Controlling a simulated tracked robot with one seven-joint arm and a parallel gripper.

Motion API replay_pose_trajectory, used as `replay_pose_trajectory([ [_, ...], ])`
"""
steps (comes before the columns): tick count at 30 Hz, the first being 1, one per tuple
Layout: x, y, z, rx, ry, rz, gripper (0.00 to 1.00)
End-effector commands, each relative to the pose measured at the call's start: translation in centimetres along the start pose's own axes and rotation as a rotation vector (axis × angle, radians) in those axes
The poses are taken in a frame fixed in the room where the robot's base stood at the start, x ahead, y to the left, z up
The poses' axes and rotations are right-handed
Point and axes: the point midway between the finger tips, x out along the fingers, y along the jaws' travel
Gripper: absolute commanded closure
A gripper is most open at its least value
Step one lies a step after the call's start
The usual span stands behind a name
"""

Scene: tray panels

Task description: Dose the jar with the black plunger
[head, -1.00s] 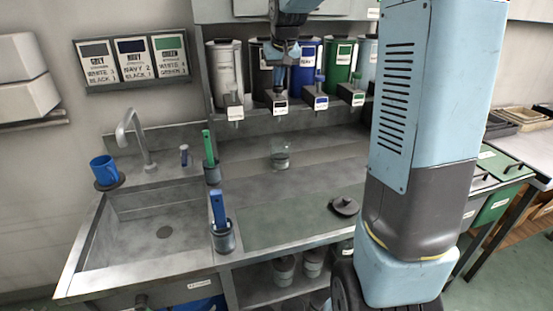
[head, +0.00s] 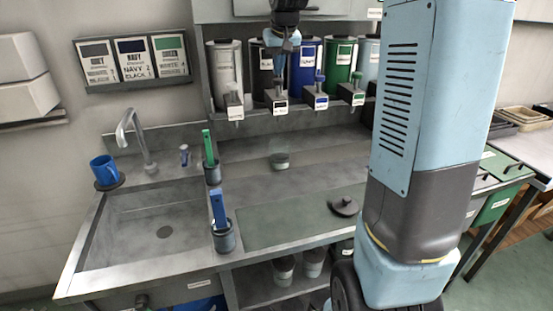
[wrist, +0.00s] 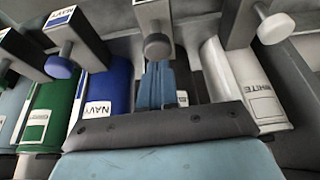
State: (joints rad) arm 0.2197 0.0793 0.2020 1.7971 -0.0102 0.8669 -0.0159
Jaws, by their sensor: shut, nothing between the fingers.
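A small clear jar (head: 280,160) stands upright on the counter below the black dispenser. Something greenish-grey shows in its lower part. The black dispenser's canister (head: 263,62) stands between the white and navy ones, partly hidden by my arm. My gripper (head: 280,80) is shut and empty, just above the black dispenser's block. In the wrist view my blue fingers (wrist: 157,68) point at the grey round-ended plunger (wrist: 157,46) in the middle. Their tips look close to it, but I cannot tell whether they touch. The plunger is hidden in the head view.
White (head: 226,65), navy (head: 306,63) and green (head: 341,63) canisters flank the dispenser closely. A dark lid (head: 343,206) lies on the green mat. A sink (head: 150,220), blue mug (head: 103,170) and two tool cups are left. A recipe board (head: 132,60) hangs behind.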

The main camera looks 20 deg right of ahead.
Motion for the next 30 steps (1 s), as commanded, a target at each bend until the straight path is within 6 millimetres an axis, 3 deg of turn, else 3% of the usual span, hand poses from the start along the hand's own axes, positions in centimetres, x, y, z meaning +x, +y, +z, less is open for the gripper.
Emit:
replay_pose_trajectory([
  [11,-0.2,0.0,-0.1,0.000,0.001,0.000,1.00],
  [30,-4.8,-0.1,-2.1,-0.001,0.001,0.000,1.00],
])
